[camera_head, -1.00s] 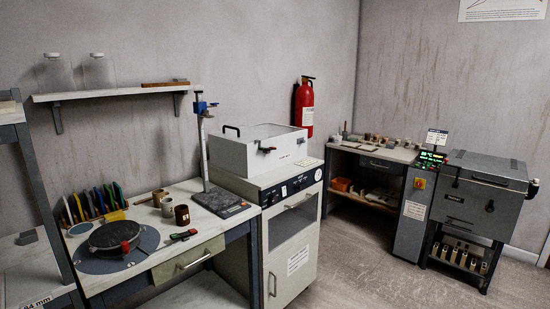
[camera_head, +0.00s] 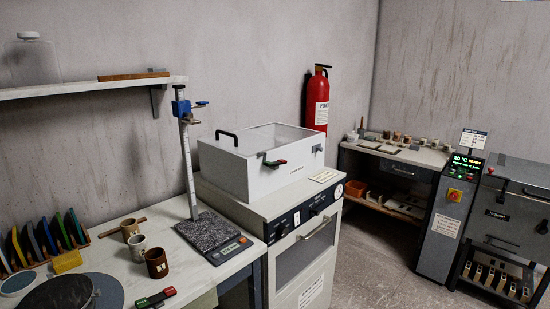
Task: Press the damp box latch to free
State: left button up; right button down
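The damp box appears to be the white box (camera_head: 270,180) with a clear lid, on top of the pale cabinet in the middle of the camera_head view. Its lid looks closed. A small dark latch with a red part (camera_head: 276,162) is on its front face, and a grey fitting (camera_head: 317,148) is farther right on that face. A black handle (camera_head: 226,137) stands at the left of the lid. Neither gripper is in view, and nothing touches the box.
A measuring stand with scale (camera_head: 215,238) is left of the box on a worktable with cups (camera_head: 157,263). A red fire extinguisher (camera_head: 317,98) hangs behind. A control post (camera_head: 448,215) and kiln (camera_head: 510,215) stand right. Floor (camera_head: 375,265) is clear between.

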aim_at(280, 162)
jog(key=i, duration=0.75)
jog(key=i+l+u, duration=0.15)
jog(key=i, duration=0.6)
